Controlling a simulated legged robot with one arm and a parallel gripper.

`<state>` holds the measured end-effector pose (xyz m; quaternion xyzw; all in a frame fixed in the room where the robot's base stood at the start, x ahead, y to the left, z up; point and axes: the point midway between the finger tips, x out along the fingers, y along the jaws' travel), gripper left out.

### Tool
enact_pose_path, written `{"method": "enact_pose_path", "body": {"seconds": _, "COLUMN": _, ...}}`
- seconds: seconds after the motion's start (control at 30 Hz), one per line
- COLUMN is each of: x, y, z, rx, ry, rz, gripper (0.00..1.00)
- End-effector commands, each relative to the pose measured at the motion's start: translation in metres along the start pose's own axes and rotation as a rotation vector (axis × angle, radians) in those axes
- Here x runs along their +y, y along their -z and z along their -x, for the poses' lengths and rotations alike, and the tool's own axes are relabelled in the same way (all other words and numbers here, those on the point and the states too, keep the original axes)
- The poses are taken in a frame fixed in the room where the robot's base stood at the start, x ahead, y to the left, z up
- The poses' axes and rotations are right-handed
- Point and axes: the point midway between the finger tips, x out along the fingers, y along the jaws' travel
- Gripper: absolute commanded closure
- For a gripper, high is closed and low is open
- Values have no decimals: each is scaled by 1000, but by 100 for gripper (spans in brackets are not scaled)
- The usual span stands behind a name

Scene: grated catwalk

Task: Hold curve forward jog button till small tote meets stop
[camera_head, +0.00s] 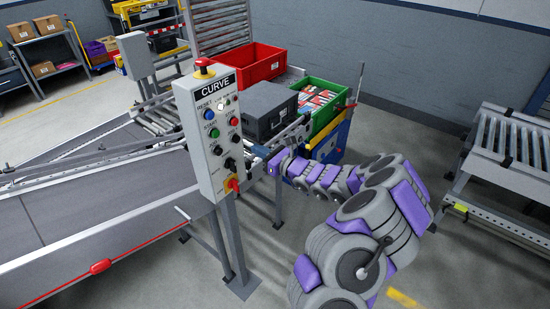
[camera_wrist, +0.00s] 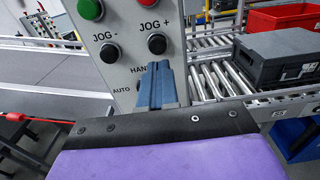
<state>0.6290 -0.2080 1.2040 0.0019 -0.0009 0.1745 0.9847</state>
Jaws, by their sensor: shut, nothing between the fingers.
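The grey CURVE control panel (camera_head: 205,140) stands on a post, and its lower part fills the middle of the wrist view. The black JOG + button (camera_wrist: 157,44) is uncovered, with the JOG - button (camera_wrist: 109,53) to its left. My gripper (camera_wrist: 156,70) is shut and empty. Its blue fingertips appear just below the JOG + button and partly cover the HAND/AUTO selector area; contact with the panel cannot be told. The dark grey tote (camera_head: 268,108) sits on rollers behind the panel; it also shows in the wrist view (camera_wrist: 280,58). I cannot make out a stop against it.
A red tote (camera_head: 249,64) and a green tote (camera_head: 322,101) with packs in it stand near the grey tote. A red emergency button (camera_head: 204,66) tops the panel. A grey belt conveyor (camera_head: 90,220) lies left. A roller stand (camera_head: 505,150) is at right.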

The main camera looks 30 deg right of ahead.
Motion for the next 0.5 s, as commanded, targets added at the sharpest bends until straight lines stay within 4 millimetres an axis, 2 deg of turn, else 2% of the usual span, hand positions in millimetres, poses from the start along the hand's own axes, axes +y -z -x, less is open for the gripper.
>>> {"method": "enact_pose_path", "body": {"seconds": 0.2, "x": 0, "y": -1, "z": 38, "rx": -3, "ry": 3, "rz": 2, "gripper": 100}}
{"method": "enact_pose_path", "body": {"seconds": 0.5, "x": 3, "y": -1, "z": 61, "rx": -1, "ry": -1, "rz": 3, "gripper": 100}}
